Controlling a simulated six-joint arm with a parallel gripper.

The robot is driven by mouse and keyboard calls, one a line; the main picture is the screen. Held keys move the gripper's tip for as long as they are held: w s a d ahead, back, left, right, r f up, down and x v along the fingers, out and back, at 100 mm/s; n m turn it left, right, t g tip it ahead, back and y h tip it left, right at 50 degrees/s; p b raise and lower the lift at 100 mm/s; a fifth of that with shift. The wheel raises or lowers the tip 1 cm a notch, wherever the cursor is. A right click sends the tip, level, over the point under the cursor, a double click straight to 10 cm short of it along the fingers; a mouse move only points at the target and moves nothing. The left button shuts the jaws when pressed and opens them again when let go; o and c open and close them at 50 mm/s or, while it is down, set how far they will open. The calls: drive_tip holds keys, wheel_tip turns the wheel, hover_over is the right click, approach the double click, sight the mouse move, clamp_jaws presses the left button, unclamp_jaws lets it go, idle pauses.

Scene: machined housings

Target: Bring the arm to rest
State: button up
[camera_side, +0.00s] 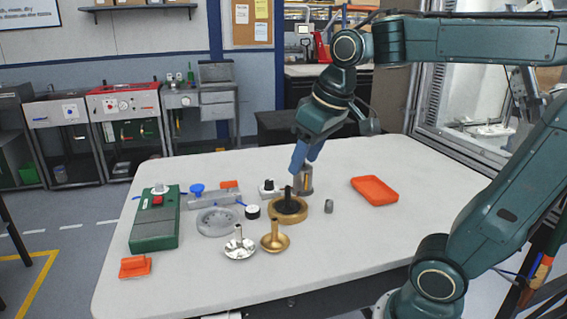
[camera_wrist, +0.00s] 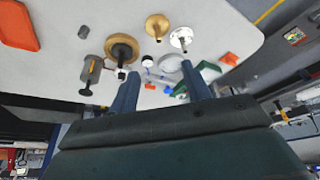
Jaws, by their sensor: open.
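My gripper (camera_side: 301,162) hangs over the back middle of the white table (camera_side: 335,250), its blue fingers pointing down. In the wrist view the two fingers (camera_wrist: 160,71) stand apart with nothing held between them. In the side view the fingertips appear just above or behind a grey cylinder (camera_side: 306,184); I cannot tell the gap. In front of it is a brass ring-shaped housing (camera_side: 290,215) with a dark upright stem (camera_side: 287,192); it also shows in the wrist view (camera_wrist: 123,44). A brass funnel-shaped part (camera_side: 275,243) and a silver one (camera_side: 240,250) stand nearer the front edge.
An orange tray (camera_side: 375,191) lies at right, with a small grey cylinder (camera_side: 328,206) to its left. The table's front right is clear.

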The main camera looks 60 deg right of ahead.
drive_tip(key=s+a+f+n+t, duration=0.1)
drive_tip(key=s+a+f, duration=0.2)
drive_tip(key=s+f, duration=0.2)
drive_tip(key=s, duration=0.3)
drive_tip(key=shift+s+y, duration=0.15)
drive_tip(key=shift+y, duration=0.15)
